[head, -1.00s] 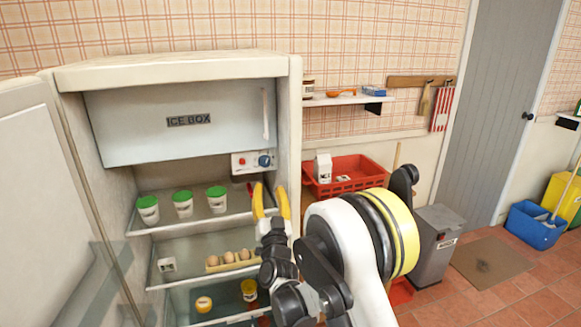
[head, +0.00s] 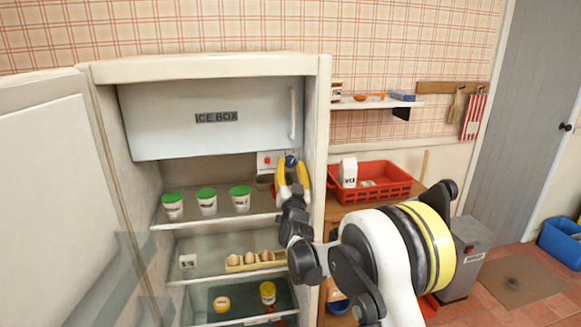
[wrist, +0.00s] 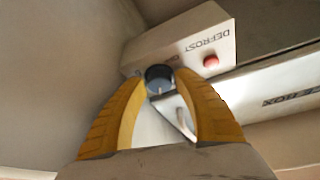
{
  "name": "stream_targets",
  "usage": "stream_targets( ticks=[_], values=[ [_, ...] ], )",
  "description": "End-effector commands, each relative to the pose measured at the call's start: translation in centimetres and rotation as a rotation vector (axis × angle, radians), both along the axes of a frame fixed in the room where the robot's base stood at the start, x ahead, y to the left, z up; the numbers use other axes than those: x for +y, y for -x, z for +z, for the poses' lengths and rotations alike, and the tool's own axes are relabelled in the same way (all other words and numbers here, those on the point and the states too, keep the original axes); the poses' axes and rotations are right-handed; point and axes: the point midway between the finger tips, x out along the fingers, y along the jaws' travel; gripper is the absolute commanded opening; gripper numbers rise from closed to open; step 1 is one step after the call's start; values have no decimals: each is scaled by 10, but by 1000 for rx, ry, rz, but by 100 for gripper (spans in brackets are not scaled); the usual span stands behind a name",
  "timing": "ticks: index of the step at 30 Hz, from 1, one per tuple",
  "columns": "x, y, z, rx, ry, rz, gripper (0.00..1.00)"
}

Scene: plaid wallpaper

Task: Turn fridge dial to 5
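The fridge (head: 208,70) stands open. Its white control box (head: 264,160), with a red button, is at the upper right inside, below the ice box door. The dark blue dial (head: 291,159) is on this box; it also shows in the wrist view (wrist: 158,77), beside the word DEFROST and the red button (wrist: 210,61). My gripper (head: 292,168) has yellow fingers, spread open and pointing up at the dial. In the wrist view the dial appears between the two fingertips; I cannot tell whether they touch it. The dial's numbers are not readable.
The closed ice box door (head: 215,135) is left of the dial. Green-lidded tubs (head: 206,202) and an egg tray (head: 250,262) stand on shelves below. The fridge's right wall (head: 318,150) is close beside my gripper. A red crate (head: 385,185) stands outside, to the right.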

Motion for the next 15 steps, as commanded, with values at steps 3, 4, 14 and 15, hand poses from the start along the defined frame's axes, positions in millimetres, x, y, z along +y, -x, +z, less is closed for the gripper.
stream_targets(
  ticks=[3,4,14,15],
  values=[
    [0,0,0,0,0,0,0],
    [0,0,0,0,0,0,0],
    [1,0,0,9,-34,1,0],
    [1,1,1,14,-49,1,0]
  ],
)
